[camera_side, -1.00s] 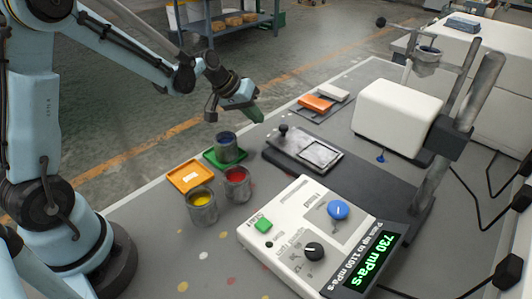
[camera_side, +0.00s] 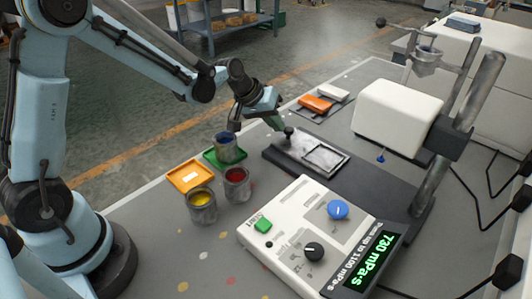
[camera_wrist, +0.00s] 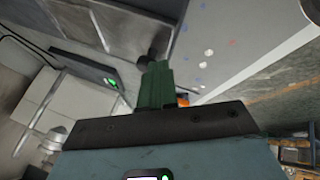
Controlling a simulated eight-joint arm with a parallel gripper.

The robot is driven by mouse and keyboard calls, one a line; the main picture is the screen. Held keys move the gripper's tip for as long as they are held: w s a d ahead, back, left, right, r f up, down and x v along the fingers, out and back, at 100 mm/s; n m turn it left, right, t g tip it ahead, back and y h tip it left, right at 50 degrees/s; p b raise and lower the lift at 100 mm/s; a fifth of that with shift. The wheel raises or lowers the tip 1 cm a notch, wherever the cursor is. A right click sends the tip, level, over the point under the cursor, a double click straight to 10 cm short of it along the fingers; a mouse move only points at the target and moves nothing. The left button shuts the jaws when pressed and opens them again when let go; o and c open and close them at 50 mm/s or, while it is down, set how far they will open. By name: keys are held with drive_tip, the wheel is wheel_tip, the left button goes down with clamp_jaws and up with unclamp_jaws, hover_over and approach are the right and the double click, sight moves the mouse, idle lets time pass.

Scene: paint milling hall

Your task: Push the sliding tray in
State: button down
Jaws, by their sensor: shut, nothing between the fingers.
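The sliding tray (camera_side: 300,147) is a flat silver plate with a square frame at its right end and a black knob (camera_side: 288,131) at its left end. It lies on the dark base of the stand, left of the white viscometer head (camera_side: 398,112). My gripper (camera_side: 278,124) is shut and empty, with its green fingertips pointing down at the knob's left side. They look in contact or very close; I cannot tell which. In the wrist view my shut green fingers (camera_wrist: 157,84) point at a dark shape that may be the knob.
A control box (camera_side: 310,235) with a green display reading 730 mPa·s stands in front. Paint cups, yellow (camera_side: 202,205), red (camera_side: 237,184) and blue (camera_side: 226,149), stand left of it by an orange tray (camera_side: 190,176). An orange block (camera_side: 316,103) lies behind. A metal post (camera_side: 470,120) rises at right.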

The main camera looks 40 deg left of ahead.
hover_over(298, 158)
drive_tip(key=w+d, duration=0.2)
drive_tip(key=d, duration=0.2)
drive_tip(key=shift+d, duration=0.15)
drive_tip(key=a, duration=0.1)
drive_tip(key=s+a, duration=0.1)
drive_tip(key=a, duration=0.1)
drive_tip(key=s+a, duration=0.1)
drive_tip(key=shift+a+r, duration=0.15)
drive_tip(key=shift+r, duration=0.25)
drive_tip(key=v, duration=1)
drive_tip(key=s+a+m+t+y, duration=0.1)
drive_tip(key=s+a+m, duration=0.3)
drive_tip(key=s, duration=0.9)
drive_tip(key=a+y, duration=0.1)
drive_tip(key=a, duration=0.2)
drive_tip(key=shift+s+y, duration=0.25)
drive_tip(key=shift+y, duration=0.15)
drive_tip(key=shift+f, duration=0.15)
